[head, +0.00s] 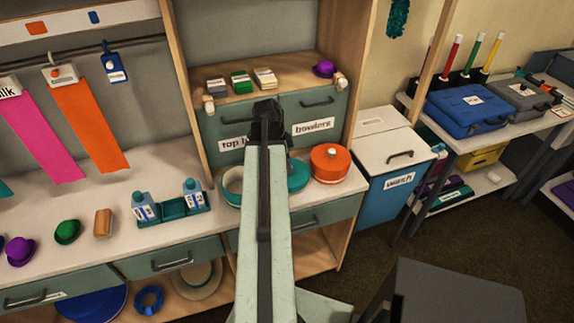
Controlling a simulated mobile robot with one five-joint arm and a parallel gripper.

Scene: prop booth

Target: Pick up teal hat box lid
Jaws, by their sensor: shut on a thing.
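A teal round piece (298,176), which I take to be the teal hat box lid, shows just right of my arm, on or just above the white counter. My arm hides much of it. My gripper (266,112) is at the far end of my arm, in front of the grey-green drawers. Its dark wrist shows, but the fingertips are hard to make out. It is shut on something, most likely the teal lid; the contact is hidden.
An orange hat box (330,164) stands close at the right. A teal tray (184,208) with two bottles is at the left. Purple and green hats (67,231) sit further left.

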